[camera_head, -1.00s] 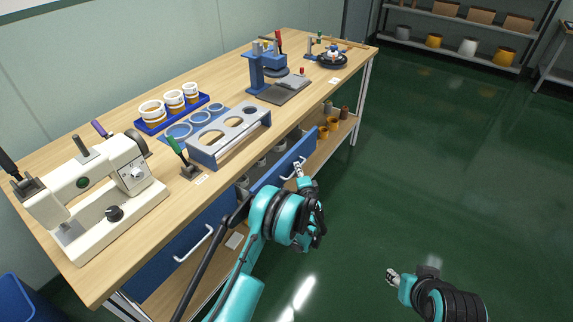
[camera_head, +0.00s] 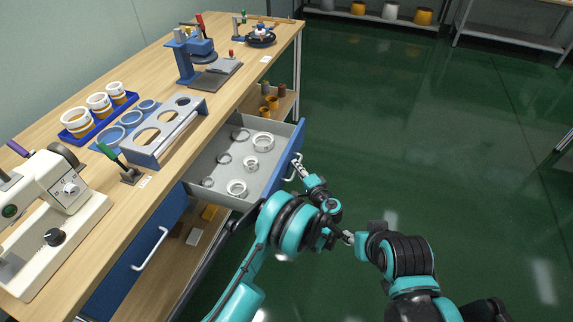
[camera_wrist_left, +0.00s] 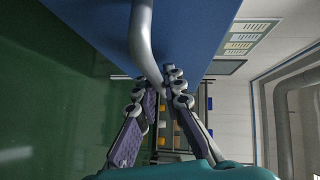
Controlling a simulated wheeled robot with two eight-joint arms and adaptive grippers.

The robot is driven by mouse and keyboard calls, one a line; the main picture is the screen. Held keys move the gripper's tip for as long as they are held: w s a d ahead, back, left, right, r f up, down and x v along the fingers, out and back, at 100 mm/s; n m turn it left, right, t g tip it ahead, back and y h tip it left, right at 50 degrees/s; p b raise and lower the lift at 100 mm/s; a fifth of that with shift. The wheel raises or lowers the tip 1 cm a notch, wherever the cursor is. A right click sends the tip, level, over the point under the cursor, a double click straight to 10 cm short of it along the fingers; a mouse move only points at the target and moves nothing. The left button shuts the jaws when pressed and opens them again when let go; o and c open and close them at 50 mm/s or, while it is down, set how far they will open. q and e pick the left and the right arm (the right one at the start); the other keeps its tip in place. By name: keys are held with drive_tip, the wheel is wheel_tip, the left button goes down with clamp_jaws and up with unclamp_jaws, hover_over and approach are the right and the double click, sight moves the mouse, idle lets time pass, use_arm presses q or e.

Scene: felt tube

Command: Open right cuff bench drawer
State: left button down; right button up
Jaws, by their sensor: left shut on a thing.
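The right drawer (camera_head: 215,158) of the bench stands pulled out in the head view, with its grey inside and several ring-shaped cuffs (camera_head: 263,142) showing. Its blue front carries a pale bar handle (camera_head: 290,172). My left gripper (camera_head: 302,170) is shut on this handle. In the left wrist view the handle (camera_wrist_left: 142,38) runs down between the fingers of my left gripper (camera_wrist_left: 162,84), in front of the blue drawer front (camera_wrist_left: 90,25). My right gripper (camera_head: 347,238) is off the bench, close to my left wrist; its jaw opening is too small to judge.
The left drawer (camera_head: 130,270) is shut. On the bench (camera_head: 150,205) stand a sewing machine (camera_head: 50,215), a grey holed rack (camera_head: 170,130), white cups in a blue tray (camera_head: 85,128) and a blue press (camera_head: 190,55). The green floor (camera_head: 440,150) to the right is clear.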

use_arm(q)
drive_tip(key=shift+s+d, duration=0.15)
drive_tip(key=shift+d, duration=0.3)
drive_tip(key=c, duration=1.6)
unclamp_jaws()
drive_tip(key=v, duration=0.7)
drive_tip(key=shift+s, duration=0.25)
drive_tip(key=shift+d, duration=0.15)
